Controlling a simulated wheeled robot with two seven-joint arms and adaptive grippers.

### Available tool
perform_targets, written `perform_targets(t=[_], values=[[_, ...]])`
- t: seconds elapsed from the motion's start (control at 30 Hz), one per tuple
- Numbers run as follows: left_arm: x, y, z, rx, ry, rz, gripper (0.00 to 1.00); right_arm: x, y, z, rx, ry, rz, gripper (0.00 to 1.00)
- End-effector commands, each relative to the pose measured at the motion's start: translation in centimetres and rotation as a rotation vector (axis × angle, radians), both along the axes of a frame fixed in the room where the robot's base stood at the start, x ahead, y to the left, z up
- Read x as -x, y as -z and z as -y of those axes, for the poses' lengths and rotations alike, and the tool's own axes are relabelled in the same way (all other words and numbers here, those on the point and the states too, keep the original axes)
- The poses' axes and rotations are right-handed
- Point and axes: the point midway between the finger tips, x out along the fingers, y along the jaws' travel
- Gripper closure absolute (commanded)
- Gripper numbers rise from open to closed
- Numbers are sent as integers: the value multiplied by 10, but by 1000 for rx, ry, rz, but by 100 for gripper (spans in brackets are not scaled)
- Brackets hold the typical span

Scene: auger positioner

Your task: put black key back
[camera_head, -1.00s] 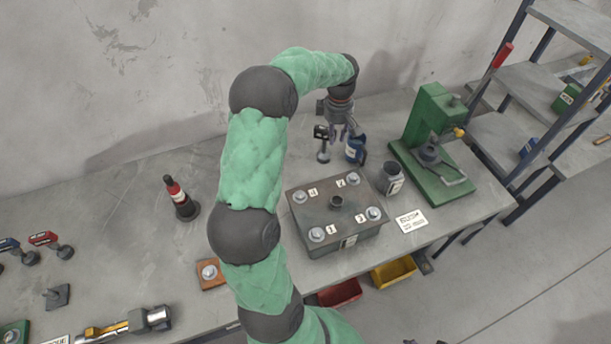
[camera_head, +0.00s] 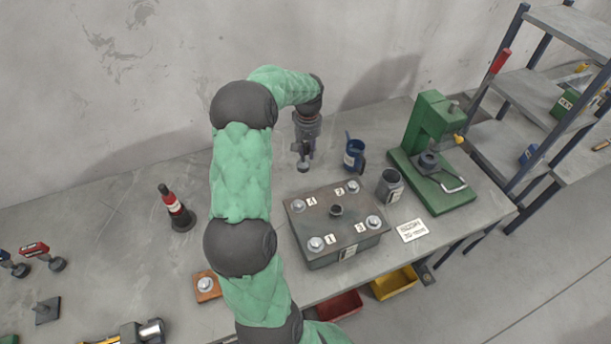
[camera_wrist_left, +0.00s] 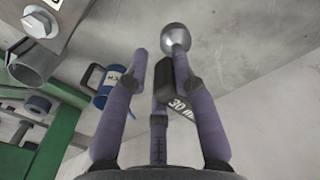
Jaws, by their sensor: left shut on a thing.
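My left gripper (camera_head: 306,150) is shut on the black key (camera_head: 303,166), above the back of the bench, left of the blue mug. In the left wrist view the fingers (camera_wrist_left: 160,68) close around the key's black body (camera_wrist_left: 181,94), which bears a "30 mm" mark, and a round metal end shows beyond. I cannot tell whether the key touches the bench. My right gripper is not in view.
A grey box (camera_head: 318,262) with numbered bolts stands in front. The blue mug (camera_head: 354,155), a dark jar (camera_head: 390,186) and a green press (camera_head: 432,165) stand to the right. A red-and-black bottle (camera_head: 175,208) and a red key (camera_head: 42,254) are at the left.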

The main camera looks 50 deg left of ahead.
Motion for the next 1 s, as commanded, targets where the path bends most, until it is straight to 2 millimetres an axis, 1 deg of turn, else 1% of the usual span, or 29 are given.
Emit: perform_targets(t=[0.1,0.2,0.37,0.67,0.77,1.0], values=[[1,19,0,2,-1,-2,100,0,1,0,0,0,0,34],[0,32,0,-1,-2,-1,100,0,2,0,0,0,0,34],[0,43,0,-1,-2,1,100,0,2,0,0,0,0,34],[0,84,0,1,-3,-1,100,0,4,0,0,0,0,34],[0,88,-1,-1,-3,2,100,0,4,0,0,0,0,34],[0,89,0,-1,-3,2,100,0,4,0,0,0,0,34]])
